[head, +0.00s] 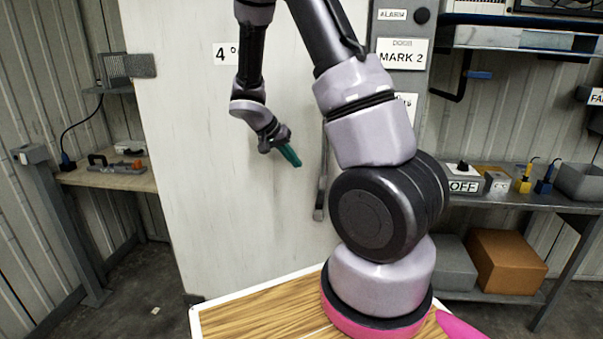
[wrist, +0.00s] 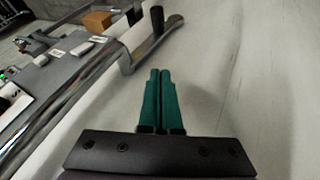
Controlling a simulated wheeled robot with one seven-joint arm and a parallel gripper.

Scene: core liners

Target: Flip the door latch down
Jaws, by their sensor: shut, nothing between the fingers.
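The white door (head: 190,130) stands behind my arm, with a "4°" sign on it. A long grey metal latch lever (head: 321,185) runs up and down near the door's right side, partly hidden behind my arm. In the wrist view a metal bar with a darker end piece (wrist: 148,45) stands off the door, just up and left of my fingertips. My gripper (head: 291,157) has teal fingers held together, empty, to the left of the lever. In the wrist view the gripper (wrist: 165,75) points along the pale door surface, with a visible gap to the bar.
A grey post with "MARK 2" sign (head: 401,54) stands right of the door. A shelf at right holds an "OFF" box (head: 464,186), with a brown carton (head: 507,262) below. A wooden side bench (head: 110,175) stands at left. Open door face lies left of my gripper.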

